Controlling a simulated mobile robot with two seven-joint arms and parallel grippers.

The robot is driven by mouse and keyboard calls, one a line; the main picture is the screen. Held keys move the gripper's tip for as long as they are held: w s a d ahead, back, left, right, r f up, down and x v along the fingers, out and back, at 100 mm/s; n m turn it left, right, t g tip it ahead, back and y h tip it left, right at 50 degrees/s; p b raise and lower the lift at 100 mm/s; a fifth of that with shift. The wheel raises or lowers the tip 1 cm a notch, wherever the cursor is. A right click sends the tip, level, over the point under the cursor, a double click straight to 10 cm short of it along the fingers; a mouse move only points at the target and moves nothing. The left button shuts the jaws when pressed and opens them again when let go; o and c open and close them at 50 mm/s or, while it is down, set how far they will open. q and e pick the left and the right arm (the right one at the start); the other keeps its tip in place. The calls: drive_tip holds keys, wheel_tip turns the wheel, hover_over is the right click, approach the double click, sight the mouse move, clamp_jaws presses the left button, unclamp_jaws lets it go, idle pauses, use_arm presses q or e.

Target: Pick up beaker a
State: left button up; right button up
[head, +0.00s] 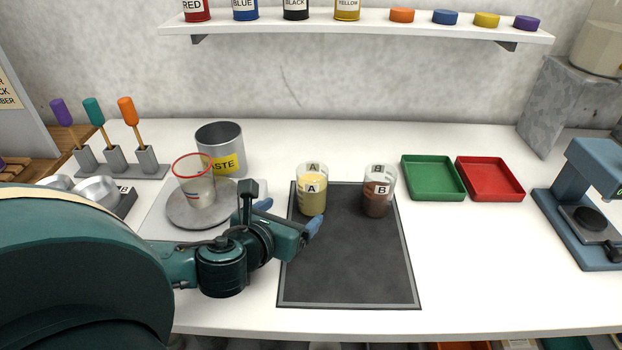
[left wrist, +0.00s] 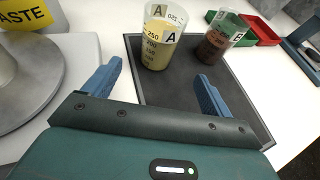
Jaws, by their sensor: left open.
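Beaker A (head: 313,192) is a clear beaker with yellowish contents and "A" labels. It stands upright at the back left of the dark mat (head: 350,262). In the left wrist view beaker A (left wrist: 158,50) is ahead of the fingers, apart from them. My left gripper (head: 291,215) is open and empty, just left of and in front of beaker A. Its two blue fingers (left wrist: 154,90) show spread in the left wrist view. My right gripper is in neither view.
Beaker B (head: 377,192), with brown contents, stands on the mat to the right. A red-rimmed beaker (head: 193,180) rests on a round plate (head: 205,215) at left, near a metal waste can (head: 220,142). Green (head: 432,177) and red trays (head: 489,178) lie at right.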

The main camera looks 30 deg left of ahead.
sight(307, 199)
use_arm(q)
drive_tip(key=x, duration=0.7)
drive_tip(key=shift+w, duration=0.15)
drive_tip(key=shift+x, duration=2.85)
drive_tip(key=shift+a, duration=0.2)
drive_tip(key=shift+c, duration=0.6)
drive_tip(key=c, duration=1.1)
drive_tip(key=shift+r, duration=0.15)
drive_tip(key=shift+r+p, duration=0.85)
drive_tip(key=shift+r, duration=3.95)
